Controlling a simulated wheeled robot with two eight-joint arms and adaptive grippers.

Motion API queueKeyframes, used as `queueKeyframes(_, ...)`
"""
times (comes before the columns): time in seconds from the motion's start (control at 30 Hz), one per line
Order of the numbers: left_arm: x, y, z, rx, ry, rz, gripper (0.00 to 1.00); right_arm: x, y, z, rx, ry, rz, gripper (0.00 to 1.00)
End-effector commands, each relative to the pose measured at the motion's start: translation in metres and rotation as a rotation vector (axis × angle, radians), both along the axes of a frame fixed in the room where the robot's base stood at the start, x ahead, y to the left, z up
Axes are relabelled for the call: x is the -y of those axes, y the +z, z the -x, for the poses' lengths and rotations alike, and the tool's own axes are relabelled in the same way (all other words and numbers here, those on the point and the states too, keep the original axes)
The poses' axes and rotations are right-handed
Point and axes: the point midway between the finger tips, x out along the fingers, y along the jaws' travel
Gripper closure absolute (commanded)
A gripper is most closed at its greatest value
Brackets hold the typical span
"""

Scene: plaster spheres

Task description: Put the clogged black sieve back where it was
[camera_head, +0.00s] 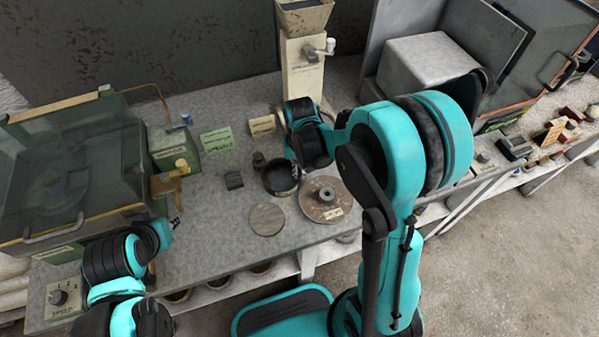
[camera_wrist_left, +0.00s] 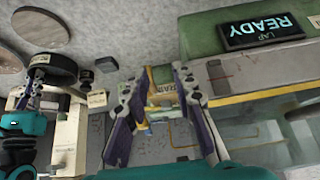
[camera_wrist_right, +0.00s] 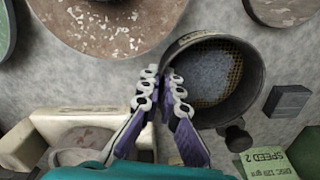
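The black sieve (camera_head: 281,180) is a round pan with a short knob. Its yellow mesh is largely covered by grey-blue matter in the right wrist view (camera_wrist_right: 212,72). It is on or just above the grey bench; I cannot tell which. My right gripper (camera_wrist_right: 161,78) is nearly closed at the sieve's rim, with the wall apparently pinched between its fingertips. In the head view, my right gripper (camera_head: 297,168) partly hides the rim. My left gripper (camera_wrist_left: 156,80) is open and empty, near the glass-covered machine's front. The sieve also shows in the left wrist view (camera_wrist_left: 50,68).
A speckled brown disc with a hub (camera_head: 322,208) and a plain grey disc (camera_head: 267,219) lie beside the sieve. A cream grinder (camera_head: 303,75) stands behind. The glass-covered machine (camera_head: 75,175) fills the left.

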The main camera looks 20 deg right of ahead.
Motion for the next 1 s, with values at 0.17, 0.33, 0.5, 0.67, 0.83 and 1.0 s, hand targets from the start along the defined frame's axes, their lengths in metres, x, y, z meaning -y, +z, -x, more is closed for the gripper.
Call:
queueKeyframes(0.17,0.000,0.000,0.000,0.000,0.000,0.000,0.74,0.000,0.000,0.000,0.000,0.000,0.000,1.00)
queueKeyframes(0.33,0.000,-0.002,0.000,0.000,0.000,0.000,0.74,0.000,-0.002,0.000,0.000,0.000,0.000,0.76)
queueKeyframes(0.5,0.000,-0.002,0.000,0.000,0.000,0.000,0.74,0.000,-0.002,0.000,0.000,0.000,0.000,0.74)
queueKeyframes(0.67,0.000,0.000,0.000,0.000,0.000,0.000,0.74,0.000,0.000,0.000,0.000,0.000,0.000,0.74)
queueKeyframes(0.83,0.000,0.010,0.000,0.000,0.000,0.000,0.74,0.000,0.020,0.001,0.000,0.000,0.000,0.74)
queueKeyframes(1.0,0.000,0.027,0.000,0.000,0.000,0.000,0.74,0.000,0.060,0.001,0.000,0.000,0.000,0.74)
